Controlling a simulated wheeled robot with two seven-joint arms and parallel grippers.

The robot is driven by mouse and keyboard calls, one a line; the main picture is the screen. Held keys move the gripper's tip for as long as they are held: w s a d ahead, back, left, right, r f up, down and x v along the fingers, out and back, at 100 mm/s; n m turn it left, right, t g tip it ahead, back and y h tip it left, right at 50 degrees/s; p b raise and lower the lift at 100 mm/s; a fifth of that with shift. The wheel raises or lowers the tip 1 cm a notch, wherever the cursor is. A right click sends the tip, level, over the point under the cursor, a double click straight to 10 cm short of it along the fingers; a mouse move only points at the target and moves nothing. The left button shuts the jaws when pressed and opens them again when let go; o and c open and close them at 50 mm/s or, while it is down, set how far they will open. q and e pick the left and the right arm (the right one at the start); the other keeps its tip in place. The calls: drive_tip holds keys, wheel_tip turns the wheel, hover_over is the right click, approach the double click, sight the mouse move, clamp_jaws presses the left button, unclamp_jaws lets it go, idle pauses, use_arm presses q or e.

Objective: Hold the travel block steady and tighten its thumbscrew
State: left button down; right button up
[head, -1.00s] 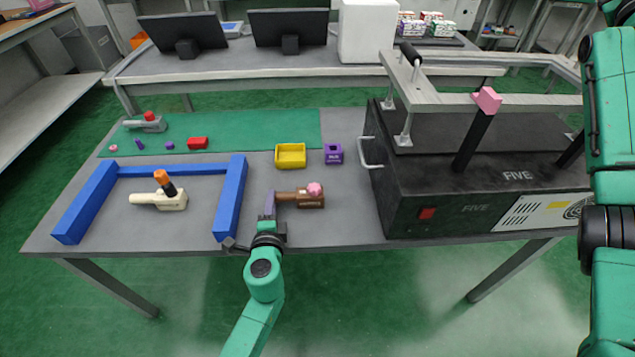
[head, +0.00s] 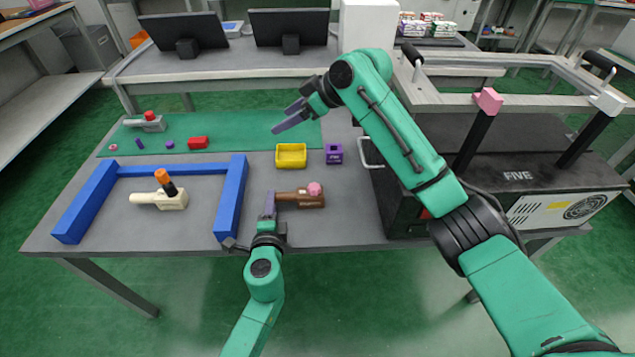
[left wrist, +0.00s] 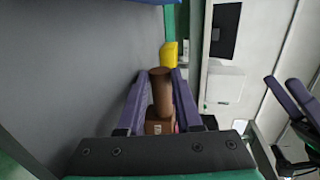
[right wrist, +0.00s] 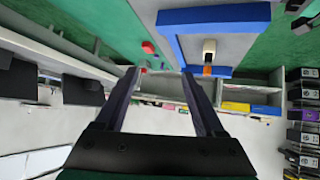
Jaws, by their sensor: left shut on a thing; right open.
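The brown block (head: 310,201) lies on the grey table with a pink round knob (head: 315,188) on top and a handle (head: 286,197) pointing left. In the left wrist view its brown handle (left wrist: 161,95) stands between the purple fingers, with the block partly hidden behind it. My left gripper (head: 270,207) is shut on this handle. My right gripper (head: 289,116) is open and empty, in the air over the far part of the table, beyond and above the block. In the right wrist view nothing is between its fingers (right wrist: 160,74).
A cream block (head: 174,201) with an orange-tipped knob sits inside a blue frame (head: 233,200). A grey block (head: 146,123) with a red knob stands on the green mat (head: 240,135). A yellow bin (head: 291,156) and purple box (head: 334,154) stand behind the brown block. A black machine (head: 560,180) stands right.

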sight(316, 187)
drive_tip(key=s+d+f+g+h, duration=0.3)
drive_tip(key=s+d+f+h, duration=0.1)
drive_tip(key=s+d+f, duration=0.4)
drive_tip(key=shift+n+h, duration=0.4)
drive_tip(key=x, duration=0.5)
drive_tip(key=w+d+x, duration=0.1)
drive_tip(key=x, duration=0.1)
drive_tip(key=shift+a+f, duration=0.1)
drive_tip(key=shift+f, duration=0.25)
clamp_jaws()
